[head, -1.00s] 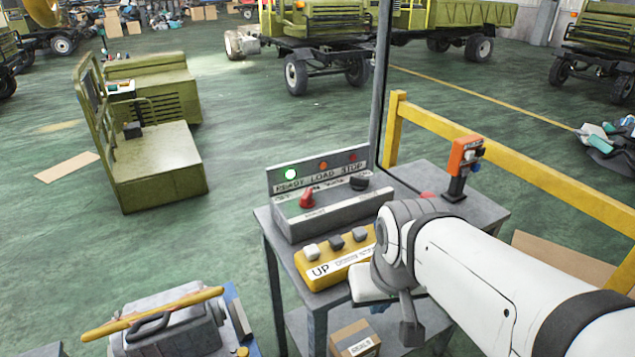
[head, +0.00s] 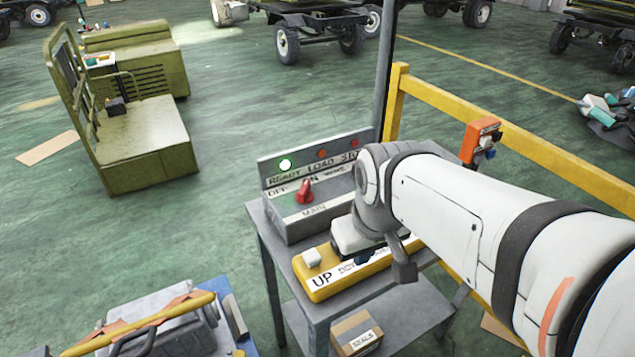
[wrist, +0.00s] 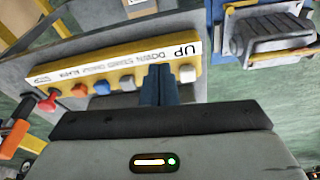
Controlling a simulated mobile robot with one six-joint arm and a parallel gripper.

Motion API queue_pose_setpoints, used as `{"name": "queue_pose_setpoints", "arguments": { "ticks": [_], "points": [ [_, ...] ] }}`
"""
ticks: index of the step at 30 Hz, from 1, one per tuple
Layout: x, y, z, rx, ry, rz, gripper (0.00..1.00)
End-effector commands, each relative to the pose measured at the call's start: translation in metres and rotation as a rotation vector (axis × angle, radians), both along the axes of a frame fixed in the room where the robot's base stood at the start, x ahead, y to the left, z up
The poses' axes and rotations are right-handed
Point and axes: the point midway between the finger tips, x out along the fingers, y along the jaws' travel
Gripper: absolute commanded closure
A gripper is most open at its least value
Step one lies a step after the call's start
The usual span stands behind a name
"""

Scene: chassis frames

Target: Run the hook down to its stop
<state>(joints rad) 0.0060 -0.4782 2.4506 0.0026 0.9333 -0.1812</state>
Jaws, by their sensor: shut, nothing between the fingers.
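A yellow control box (head: 322,288) with a row of buttons lies on the grey cart. Its white button (head: 312,258), beside the UP label, is clear at the left end. The wrist view shows the box upside down (wrist: 215,72), with UP beside the white button (wrist: 188,73) and DOWN as the following label. My gripper (wrist: 160,70) is shut and empty, its dark fingertips over or at the button spot by DOWN, hiding it. Contact cannot be told. In the head view my gripper (head: 363,257) covers the box's middle. No hook is in view.
A grey panel (head: 325,200) with a lit green READY lamp and a red MAIN switch stands behind the box. An orange device (head: 481,140) stands to the right. A yellow rail (head: 540,150) runs behind the cart (head: 285,255). A SEALS carton (head: 356,333) sits on the lower shelf.

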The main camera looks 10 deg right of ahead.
Motion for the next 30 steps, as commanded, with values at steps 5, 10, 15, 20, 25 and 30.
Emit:
{"name": "queue_pose_setpoints", "arguments": {
  "ticks": [5,10,15,20,25,30],
  "points": [
    [0.034,-0.002,0.016,-0.085,0.058,0.398,1.00],
    [0.070,-0.002,0.031,-0.154,0.116,0.862,1.00],
    [0.101,-0.003,0.040,-0.190,0.156,1.285,1.00],
    [0.121,-0.003,0.045,-0.202,0.172,1.562,1.00],
    [0.130,-0.003,0.047,-0.204,0.175,1.692,1.00],
    [0.130,-0.003,0.047,-0.205,0.174,1.709,1.00]
  ]
}}
